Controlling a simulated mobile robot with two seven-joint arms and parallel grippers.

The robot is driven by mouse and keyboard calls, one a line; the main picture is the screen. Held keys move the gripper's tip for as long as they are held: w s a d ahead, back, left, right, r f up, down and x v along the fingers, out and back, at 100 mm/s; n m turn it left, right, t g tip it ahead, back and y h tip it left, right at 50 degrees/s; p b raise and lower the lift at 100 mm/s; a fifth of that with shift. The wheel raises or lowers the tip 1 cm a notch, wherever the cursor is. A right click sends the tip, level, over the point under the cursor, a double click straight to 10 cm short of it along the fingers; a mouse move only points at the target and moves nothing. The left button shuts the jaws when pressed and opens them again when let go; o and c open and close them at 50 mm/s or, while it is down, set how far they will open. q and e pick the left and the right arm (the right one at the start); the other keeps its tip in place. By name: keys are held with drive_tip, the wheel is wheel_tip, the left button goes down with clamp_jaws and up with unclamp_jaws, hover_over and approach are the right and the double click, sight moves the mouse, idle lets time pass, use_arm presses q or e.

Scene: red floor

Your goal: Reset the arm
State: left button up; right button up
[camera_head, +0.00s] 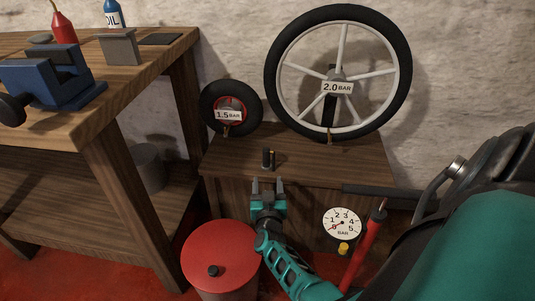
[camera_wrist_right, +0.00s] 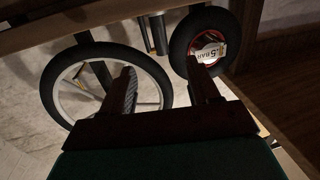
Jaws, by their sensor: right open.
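My right gripper (camera_head: 267,187) is open and empty in the head view, in front of the wooden box's front edge. Its teal arm comes in from the lower right. In the right wrist view its two fingers (camera_wrist_right: 163,85) are spread, with nothing between them. My left gripper does not show. Small dark pegs (camera_head: 268,158) stand upright on the box (camera_head: 310,160), just beyond the right fingertips.
A large wheel (camera_head: 400,70) labelled 2.0 bar and a small wheel (camera_head: 207,100) labelled 1.5 bar stand on the box. A red bin (camera_head: 225,250), a dial gauge (camera_head: 342,224) and a red pump (camera_head: 366,245) are close by. A workbench (camera_head: 100,110) with a blue vise (camera_head: 55,80) stands left.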

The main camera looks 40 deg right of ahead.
drive_tip(key=shift+a, duration=0.1)
idle(0.3)
drive_tip(key=s+a+r+n+t+y, duration=0.25)
drive_tip(key=a+n+y, duration=0.65)
drive_tip(key=a, duration=0.5)
drive_tip(key=s+a+r+n+g+y, duration=0.25)
drive_tip(key=s+a+g+y, duration=0.3)
drive_tip(key=s+a, duration=0.8)
use_arm(q)
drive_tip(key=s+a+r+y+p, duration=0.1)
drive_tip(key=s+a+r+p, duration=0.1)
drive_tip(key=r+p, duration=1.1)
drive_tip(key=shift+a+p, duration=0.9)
drive_tip(key=shift+p, duration=2.2)
use_arm(e)
drive_tip(key=s+d+r, duration=0.1)
drive_tip(key=d+r, duration=0.3)
drive_tip(key=r, duration=0.9)
drive_tip(key=shift+m+h, duration=0.35)
drive_tip(key=shift+h, duration=0.1)
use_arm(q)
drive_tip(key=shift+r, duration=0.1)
use_arm(e)
drive_tip(key=shift+r, duration=0.1)
